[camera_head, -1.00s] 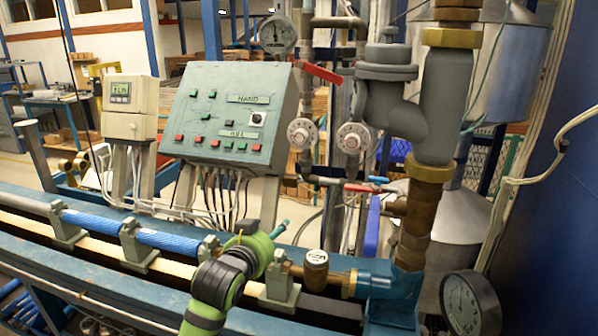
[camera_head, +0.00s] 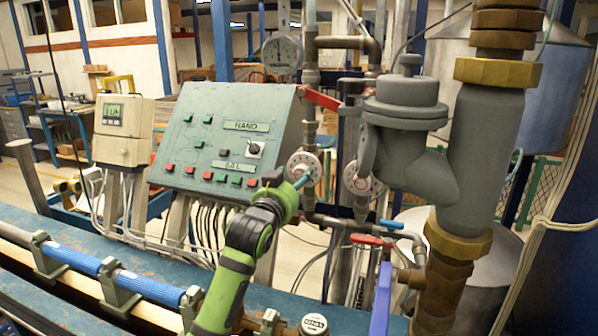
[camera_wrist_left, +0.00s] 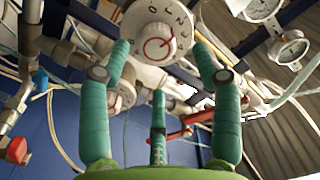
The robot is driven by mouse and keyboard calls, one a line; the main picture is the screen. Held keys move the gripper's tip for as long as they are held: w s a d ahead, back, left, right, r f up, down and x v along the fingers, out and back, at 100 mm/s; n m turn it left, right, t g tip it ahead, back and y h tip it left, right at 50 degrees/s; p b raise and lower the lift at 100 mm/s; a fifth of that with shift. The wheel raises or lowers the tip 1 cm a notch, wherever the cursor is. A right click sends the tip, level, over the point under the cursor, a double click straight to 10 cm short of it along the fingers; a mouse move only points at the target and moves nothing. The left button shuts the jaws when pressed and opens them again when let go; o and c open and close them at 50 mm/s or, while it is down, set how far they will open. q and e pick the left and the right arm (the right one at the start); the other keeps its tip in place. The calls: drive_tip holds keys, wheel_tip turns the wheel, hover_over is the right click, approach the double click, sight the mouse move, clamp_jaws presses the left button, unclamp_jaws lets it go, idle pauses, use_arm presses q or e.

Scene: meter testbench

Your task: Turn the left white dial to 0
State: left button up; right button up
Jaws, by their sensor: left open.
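The left white dial (camera_head: 303,166) is a round white knob with dark markings on the pipework right of the control panel. My left gripper (camera_head: 300,183) is at the dial's lower front, its teal fingertips overlapping it in the head view. In the left wrist view the dial (camera_wrist_left: 157,38), with a red ring around its hub, sits between the tips of my spread teal fingers (camera_wrist_left: 160,62). I cannot tell whether they touch it. The fingers are open. The right white dial (camera_head: 359,180) is beside it, partly hidden by a grey pipe fitting. My right gripper is out of view.
The green control panel (camera_head: 228,138) with several buttons stands left of the dials. A red lever (camera_head: 318,98) is above, and red (camera_head: 366,239) and blue (camera_head: 391,224) handles are below. A thick grey pipe (camera_head: 487,160) blocks the right side.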

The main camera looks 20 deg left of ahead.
sight(300, 174)
use_arm(q)
drive_tip(key=shift+w+d+p, duration=0.1)
drive_tip(key=shift+w+p, duration=0.2)
drive_tip(key=shift+w, duration=0.95)
drive_tip(key=shift+w+f, duration=0.15)
drive_tip(key=shift+w, duration=0.4)
drive_tip(key=shift+c, duration=0.8)
drive_tip(key=c, duration=0.7)
drive_tip(key=shift+c, duration=1.4)
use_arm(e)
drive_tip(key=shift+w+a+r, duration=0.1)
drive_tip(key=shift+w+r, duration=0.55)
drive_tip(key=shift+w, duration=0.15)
